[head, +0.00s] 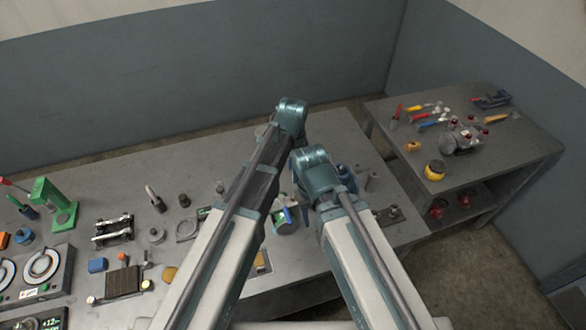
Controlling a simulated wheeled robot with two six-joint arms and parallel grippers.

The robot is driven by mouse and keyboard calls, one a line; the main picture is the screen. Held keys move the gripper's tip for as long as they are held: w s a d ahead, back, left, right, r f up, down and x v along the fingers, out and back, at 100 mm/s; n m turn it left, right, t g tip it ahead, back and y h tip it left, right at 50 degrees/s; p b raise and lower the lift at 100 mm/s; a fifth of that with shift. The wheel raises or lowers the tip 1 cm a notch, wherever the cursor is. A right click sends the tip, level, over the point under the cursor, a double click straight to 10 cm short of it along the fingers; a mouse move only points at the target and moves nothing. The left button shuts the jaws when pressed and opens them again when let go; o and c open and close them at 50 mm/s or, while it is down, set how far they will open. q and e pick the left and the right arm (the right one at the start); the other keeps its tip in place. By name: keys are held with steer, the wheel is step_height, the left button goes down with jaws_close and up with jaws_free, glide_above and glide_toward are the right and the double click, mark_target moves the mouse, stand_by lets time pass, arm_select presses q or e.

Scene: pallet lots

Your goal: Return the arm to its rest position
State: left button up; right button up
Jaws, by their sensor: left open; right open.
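My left arm (212,255) comes in from the bottom and reaches up over the main table. Its teal far joint (291,115) is near the table's back edge. My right arm (365,260) lies beside it on the right, with its teal far joint (315,168) lower in the picture. The arms hide much of both grippers, and their fingertips are hard to make out. I see nothing held in either gripper. The arms are close together at their far joints.
A side table (480,165) at the right carries tools and a yellow round item (434,170). Walls stand behind both tables.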

arm_select(q)
steer(key=shift+r, duration=0.1)
stand_by(0.4)
steer(key=s+a+n, duration=0.5)
steer(key=a+n, duration=0.2)
steer(key=a, duration=0.1)
steer(key=s+a+n, duration=0.6)
steer(key=a+n, duration=0.2)
steer(key=a, duration=0.1)
steer(key=s+d+f+m+y+b, duration=0.1)
steer(key=s+d+f+m+b, duration=0.2)
steer(key=d+f+b, duration=0.8)
step_height(320, 180, down, 2)
steer(key=shift+s+m+b, duration=0.4)
steer(key=shift+s+b, duration=0.7)
steer(key=shift+s, duration=0.15)
steer(key=shift+c, duration=1.4)
steer(key=w+a+r+n+h+p, duration=0.1)
steer(key=w+a+r+n+p, duration=0.1)
steer(key=w+r+n+p, duration=1)
steer(key=shift+w+r+n+p, duration=0.4)
steer(key=shift+w+r+p, duration=0.15)
steer(key=shift+w, duration=0.4)
